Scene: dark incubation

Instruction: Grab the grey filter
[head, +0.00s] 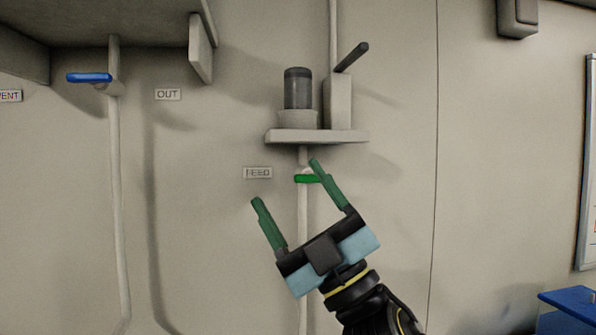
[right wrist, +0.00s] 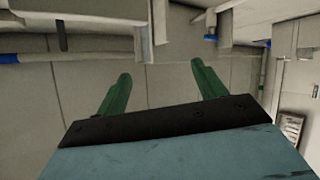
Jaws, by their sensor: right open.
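The grey filter (head: 298,88) is a dark grey cylinder standing upright in a pale round holder (head: 297,119) on a small wall shelf (head: 315,136). My right gripper (head: 285,182) is open and empty, below the shelf and in front of the wall, with its green fingers pointing up. The gripper's fingers also show in the right wrist view (right wrist: 158,80), apart with nothing between them. I cannot make out the filter for certain in that view. My left gripper is not in view.
A pale block with a dark lever (head: 352,57) stands right of the filter. A green valve handle (head: 308,179) on the pipe lies partly behind my right finger, beside the FEED label (head: 258,172). A blue valve handle (head: 89,77) is at the left.

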